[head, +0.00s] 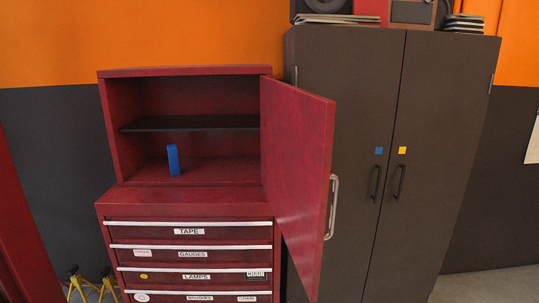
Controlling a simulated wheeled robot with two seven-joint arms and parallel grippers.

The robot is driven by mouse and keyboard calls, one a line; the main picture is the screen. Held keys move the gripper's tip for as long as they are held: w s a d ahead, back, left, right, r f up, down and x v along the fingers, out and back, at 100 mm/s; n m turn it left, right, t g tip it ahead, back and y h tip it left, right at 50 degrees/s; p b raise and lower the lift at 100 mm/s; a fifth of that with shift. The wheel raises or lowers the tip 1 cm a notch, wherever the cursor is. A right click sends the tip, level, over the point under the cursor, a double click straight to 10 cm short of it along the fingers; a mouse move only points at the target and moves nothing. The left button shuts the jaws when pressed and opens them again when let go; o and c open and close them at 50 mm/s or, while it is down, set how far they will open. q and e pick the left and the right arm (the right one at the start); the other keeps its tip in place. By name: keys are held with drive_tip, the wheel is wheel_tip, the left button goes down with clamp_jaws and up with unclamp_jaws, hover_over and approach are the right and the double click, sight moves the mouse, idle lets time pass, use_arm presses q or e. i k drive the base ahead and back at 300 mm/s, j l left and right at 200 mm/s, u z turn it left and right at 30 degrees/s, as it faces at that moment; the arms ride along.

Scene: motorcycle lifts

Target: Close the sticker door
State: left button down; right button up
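A red cabinet (107,128) on top of a red drawer chest has its door (296,150) swung open to the right. The door is hinged at the cabinet's right side, stands out towards me and carries a silver bar handle (332,208) near its free edge. I see no sticker on its visible face. A tall dark brown cabinet behind it has a left door (350,90) with a blue sticker (379,151) and a right door (445,110) with a yellow sticker (402,150). Both look shut. Neither of my grippers is in view.
A blue block (173,160) stands inside the red cabinet below a black shelf (190,123). The labelled drawers (190,231) below are shut. Several items lie on the brown cabinet's top. Yellow stands (78,285) are at lower left. Floor (490,287) shows clear at lower right.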

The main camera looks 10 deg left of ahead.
sight(298, 124)
drive_tip(key=i+l+u, duration=0.15)
drive_tip(key=l+u, duration=0.25)
drive_tip(key=i+l+u, duration=0.15)
drive_tip(key=l+u, duration=0.25)
drive_tip(key=i+l+u, duration=0.1)
drive_tip(key=l+u, duration=0.15)
drive_tip(key=u, duration=0.15)
drive_tip(key=l, duration=1.15)
drive_tip(key=i+u, duration=0.05)
drive_tip(key=i, duration=0.05)
